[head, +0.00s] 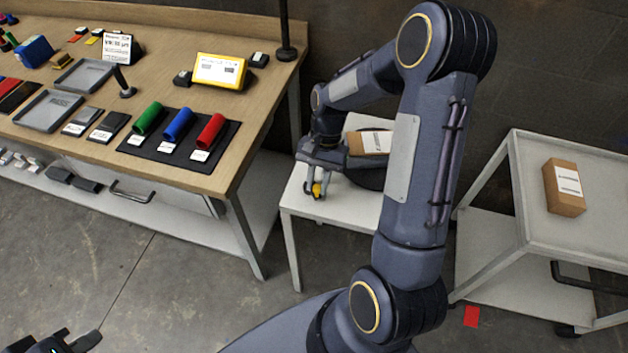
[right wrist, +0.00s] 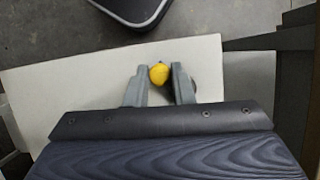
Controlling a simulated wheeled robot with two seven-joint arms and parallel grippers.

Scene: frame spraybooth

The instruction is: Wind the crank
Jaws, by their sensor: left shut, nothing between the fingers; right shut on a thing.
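The crank's yellow knob (head: 317,190) stands near the front left of a small white table (head: 341,209). My right gripper (head: 316,185) reaches down over the table and is shut on the knob. In the right wrist view the yellow knob (right wrist: 159,74) sits between the two grey fingertips (right wrist: 159,75). The crank arm below the knob is hidden. A dark round platform (head: 372,181) sits behind the gripper, with a brown box with a white label (head: 370,142) over it, partly hidden by my arm. My left gripper (head: 72,345) shows at the bottom left edge, shut and empty.
A wooden workbench (head: 215,180) on the left holds red, blue and green cylinders, grey trays and a yellow display (head: 220,70). A white cart (head: 545,235) on the right carries a brown box (head: 564,187). A red card (head: 471,316) lies on the floor.

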